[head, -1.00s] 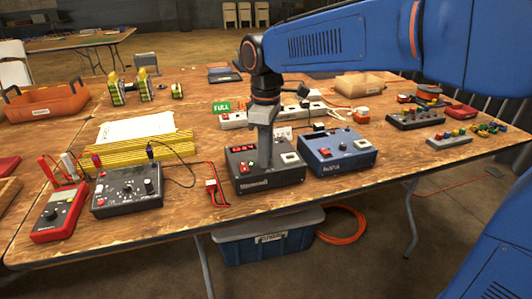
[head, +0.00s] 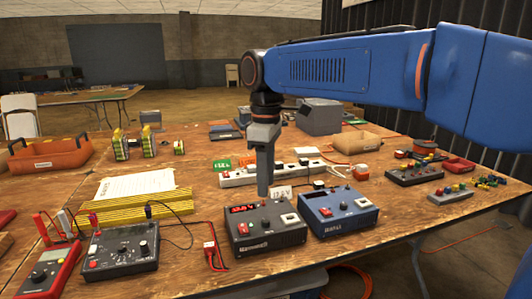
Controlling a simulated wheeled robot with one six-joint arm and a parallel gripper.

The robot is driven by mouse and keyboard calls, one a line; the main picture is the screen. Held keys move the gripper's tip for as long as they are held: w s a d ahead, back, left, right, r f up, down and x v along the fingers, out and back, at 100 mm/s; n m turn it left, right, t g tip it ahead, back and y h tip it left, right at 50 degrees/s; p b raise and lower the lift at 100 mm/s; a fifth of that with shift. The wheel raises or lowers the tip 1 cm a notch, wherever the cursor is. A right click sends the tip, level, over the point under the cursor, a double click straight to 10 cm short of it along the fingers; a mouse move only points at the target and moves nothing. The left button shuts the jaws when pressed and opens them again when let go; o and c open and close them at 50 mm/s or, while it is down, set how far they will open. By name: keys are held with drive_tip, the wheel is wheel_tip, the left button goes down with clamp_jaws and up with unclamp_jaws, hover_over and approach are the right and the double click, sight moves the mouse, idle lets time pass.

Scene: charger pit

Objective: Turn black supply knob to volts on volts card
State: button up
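The black supply (head: 265,234) stands on the wooden table in the head view, with a lit red display (head: 243,209), a red switch and a pale square on its panel. The display's digits are too small to read surely. My gripper (head: 263,193) points straight down at the supply's back edge, seemingly just above the panel. Its fingers appear as one narrow grey shape, so I cannot tell whether they are open or shut. The supply's knob is small and dark below the fingertips and hard to make out. A white volts card (head: 281,192) stands behind the supply; its text is unclear.
A blue supply (head: 338,211) stands close on the right. A dark meter box (head: 120,248) and a red multimeter (head: 52,266) are at left, with red and black leads. A white power strip (head: 238,178) lies behind. Some bare table lies in front.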

wheel_tip(320, 180, up, 7)
idle(0.3)
drive_tip(key=shift+d, duration=0.1)
drive_tip(key=s+d+f+m+t, duration=0.1)
drive_tip(key=s+d+f+m, duration=0.3)
drive_tip(key=d, duration=0.4)
drive_tip(key=s+d+f+m+t, duration=0.1)
drive_tip(key=s+d+f+m, duration=0.3)
drive_tip(key=d, duration=0.5)
drive_tip(key=s+d+f+m+t, duration=0.1)
drive_tip(key=s+d+f+m, duration=0.2)
drive_tip(key=s+d+f, duration=0.2)
drive_tip(key=s+d+f+m+t, duration=0.1)
drive_tip(key=s+d+f+m, duration=0.2)
drive_tip(key=f, duration=0.9)
drive_tip(key=s+d, duration=0.2)
drive_tip(key=s, duration=0.2)
drive_tip(key=shift+s+m+t, duration=0.3)
drive_tip(key=shift+s+t, duration=0.1)
